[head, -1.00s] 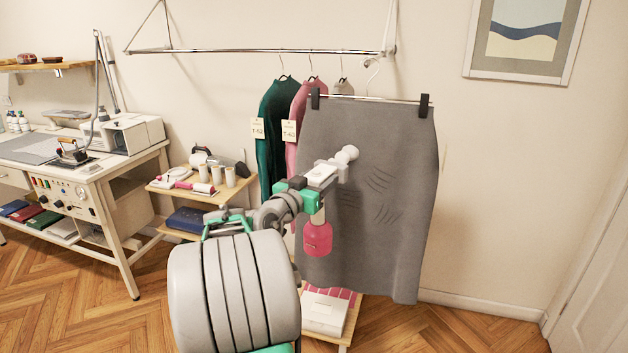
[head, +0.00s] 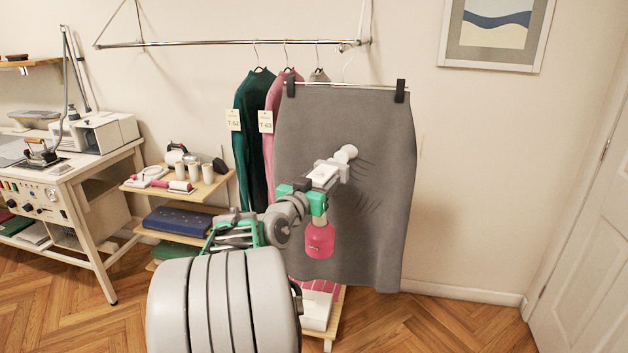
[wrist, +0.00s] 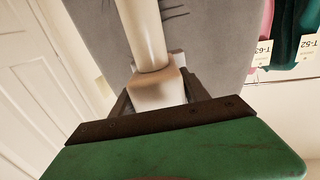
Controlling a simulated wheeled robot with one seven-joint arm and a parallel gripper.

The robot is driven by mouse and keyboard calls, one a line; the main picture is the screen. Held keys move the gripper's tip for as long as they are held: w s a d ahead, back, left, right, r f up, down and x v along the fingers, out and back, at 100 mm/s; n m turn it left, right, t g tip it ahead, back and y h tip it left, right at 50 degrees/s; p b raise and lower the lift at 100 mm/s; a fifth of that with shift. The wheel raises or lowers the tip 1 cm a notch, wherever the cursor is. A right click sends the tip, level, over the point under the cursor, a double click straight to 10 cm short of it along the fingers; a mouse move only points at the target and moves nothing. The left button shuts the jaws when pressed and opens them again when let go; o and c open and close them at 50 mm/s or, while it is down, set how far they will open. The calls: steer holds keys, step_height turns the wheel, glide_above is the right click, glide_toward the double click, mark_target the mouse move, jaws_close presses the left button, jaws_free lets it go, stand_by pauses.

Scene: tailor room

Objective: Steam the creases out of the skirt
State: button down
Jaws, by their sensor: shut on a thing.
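The grey skirt (head: 300,140) hangs by two black clips from a hanger at the right end of the wall rail. Dark crease lines (head: 368,200) show on its middle right part. My gripper (head: 318,190) is shut on a handheld steamer with a white head (head: 345,155) and a pink tank (head: 320,240). The steamer is in front of the skirt, its head left of and above the lower creases. I cannot tell whether the head touches the cloth. In the wrist view the white steamer body (wrist: 150,75) sits between the fingers, with the skirt (wrist: 215,60) behind it.
Green (head: 255,120) and pink (head: 275,100) garments with tags hang left of the skirt. A small shelf cart (head: 205,190) and an ironing table (head: 90,165) stand to the left. A door (head: 590,220) is at the right. Floor right of the skirt is clear.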

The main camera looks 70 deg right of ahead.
steer(key=s+d+f+b, duration=0.1)
steer(key=s+f+b, duration=0.1)
steer(key=s, duration=0.4)
steer(key=shift+s+f, duration=0.2)
steer(key=shift+s, duration=0.05)
stand_by(0.4)
stand_by(1.5)
steer(key=w+f+b, duration=0.1)
steer(key=b, duration=0.1)
steer(key=w+f+b, duration=0.2)
steer(key=b, duration=0.1)
steer(key=w+f+b, duration=0.1)
steer(key=w+b, duration=0.1)
steer(key=shift+w+a+f, duration=0.1)
steer(key=shift+a+f, duration=0.15)
steer(key=shift+a, duration=0.15)
steer(key=shift+w+a+f+b, duration=0.2)
steer(key=shift+w+f+b, duration=0.6)
steer(key=shift+w+b, duration=0.35)
steer(key=shift+w+a+f+b, duration=0.15)
steer(key=shift+w+f+b, duration=0.7)
steer(key=shift+b, duration=0.5)
steer(key=shift+r, duration=0.1)
